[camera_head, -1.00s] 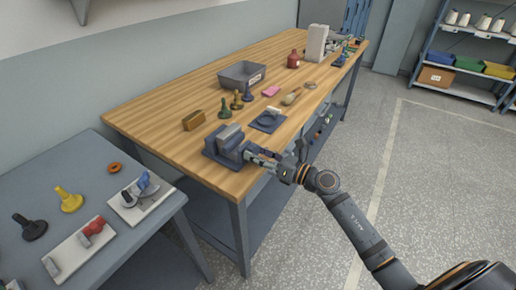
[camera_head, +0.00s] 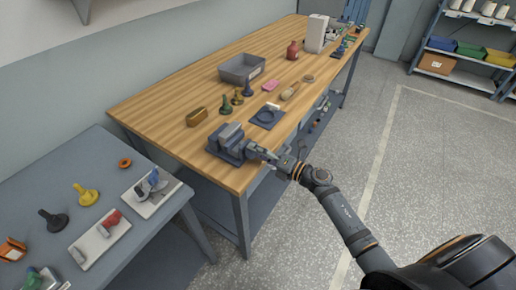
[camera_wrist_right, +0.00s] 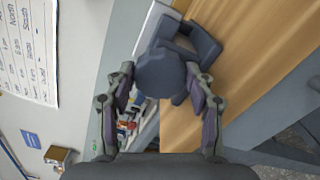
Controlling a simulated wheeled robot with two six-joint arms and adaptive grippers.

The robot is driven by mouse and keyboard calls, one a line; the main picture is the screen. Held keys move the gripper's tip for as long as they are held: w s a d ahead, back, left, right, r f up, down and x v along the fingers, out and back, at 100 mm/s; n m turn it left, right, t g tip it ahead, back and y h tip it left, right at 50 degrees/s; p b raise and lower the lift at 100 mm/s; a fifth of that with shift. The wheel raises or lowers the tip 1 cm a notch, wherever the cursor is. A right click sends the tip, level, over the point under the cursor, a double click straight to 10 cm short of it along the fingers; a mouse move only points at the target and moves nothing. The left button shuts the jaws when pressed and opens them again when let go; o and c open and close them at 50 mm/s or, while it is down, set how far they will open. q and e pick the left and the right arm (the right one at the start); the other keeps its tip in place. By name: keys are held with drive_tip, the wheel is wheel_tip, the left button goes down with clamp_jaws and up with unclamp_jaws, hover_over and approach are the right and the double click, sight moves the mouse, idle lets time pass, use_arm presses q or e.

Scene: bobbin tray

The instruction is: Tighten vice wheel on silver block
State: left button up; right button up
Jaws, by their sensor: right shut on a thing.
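The blue-grey vice (camera_head: 224,143) stands near the front edge of the wooden bench, with the silver block (camera_head: 231,131) between its jaws. Its round wheel (camera_wrist_right: 161,73) shows large in the right wrist view, between the two fingers of my right gripper (camera_wrist_right: 162,92). My right gripper is shut on the wheel, with one finger on each side. In the head view my right gripper (camera_head: 262,153) reaches the vice from the right, at the bench edge. Any small gap between jaws and block is too small to tell. My left gripper is not in view.
A grey side table (camera_head: 60,165) with tools is at the left. The floor at the right is open.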

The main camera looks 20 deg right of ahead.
drive_tip(key=shift+m, duration=0.3)
idle(0.4)
drive_tip(key=o, duration=1.2)
drive_tip(key=v, duration=1.2)
